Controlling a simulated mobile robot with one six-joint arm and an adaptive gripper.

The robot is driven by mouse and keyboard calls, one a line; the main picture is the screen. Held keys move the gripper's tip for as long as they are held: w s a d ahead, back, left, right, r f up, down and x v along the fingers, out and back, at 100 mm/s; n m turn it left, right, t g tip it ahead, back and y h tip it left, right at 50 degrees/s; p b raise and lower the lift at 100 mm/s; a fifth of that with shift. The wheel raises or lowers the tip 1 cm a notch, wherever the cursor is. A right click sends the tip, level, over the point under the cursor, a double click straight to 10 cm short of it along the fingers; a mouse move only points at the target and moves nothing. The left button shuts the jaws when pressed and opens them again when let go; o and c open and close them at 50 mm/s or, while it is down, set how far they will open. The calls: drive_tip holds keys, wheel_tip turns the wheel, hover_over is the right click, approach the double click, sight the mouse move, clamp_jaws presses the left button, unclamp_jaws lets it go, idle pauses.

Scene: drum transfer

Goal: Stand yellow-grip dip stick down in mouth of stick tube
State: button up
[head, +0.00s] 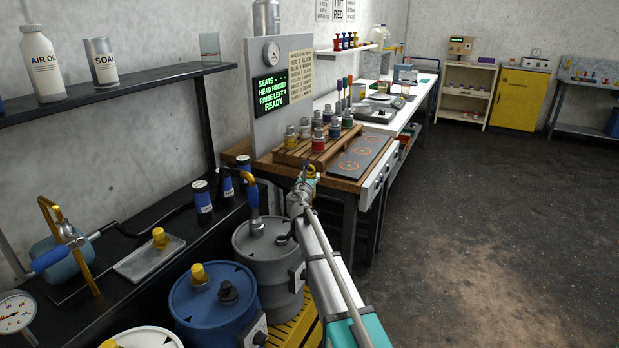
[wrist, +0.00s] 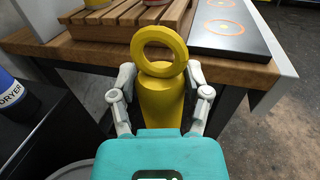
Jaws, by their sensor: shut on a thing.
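My gripper (head: 305,182) is at the end of my outstretched arm, in front of the wooden bench. In the wrist view its fingers (wrist: 160,92) are closed on both sides of a yellow grip (wrist: 161,103) with a ring on top. This appears to be the yellow-grip dip stick; a bit of yellow also shows at my gripper in the head view (head: 311,171). The stick below the grip is hidden in both views. I cannot make out the stick tube for sure.
A grey drum (head: 270,245) and a blue drum (head: 212,305) stand left of my arm. The bench holds a slatted rack (head: 298,153) of small cans and a dark plate (head: 357,157) with orange rings. A black counter (head: 130,285) lies left. Open floor lies right.

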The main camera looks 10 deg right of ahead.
drive_tip(key=shift+f+b, duration=3.05)
drive_tip(key=shift+f, duration=0.25)
drive_tip(key=shift+f+b, duration=0.45)
drive_tip(key=shift+s+f+b, duration=0.1)
drive_tip(key=shift+s+b, duration=0.15)
drive_tip(key=shift+b, duration=0.05)
drive_tip(key=o, duration=1.4)
drive_tip(key=shift+w+a+r+p, duration=0.1)
drive_tip(key=shift+w+r+p, duration=0.1)
drive_tip(key=shift+r+p, duration=0.35)
wheel_tip(320, 180, up, 2)
drive_tip(key=shift+p, duration=1.2)
wheel_tip(320, 180, up, 28)
drive_tip(key=p, duration=2.7)
drive_tip(key=shift+f, duration=0.25)
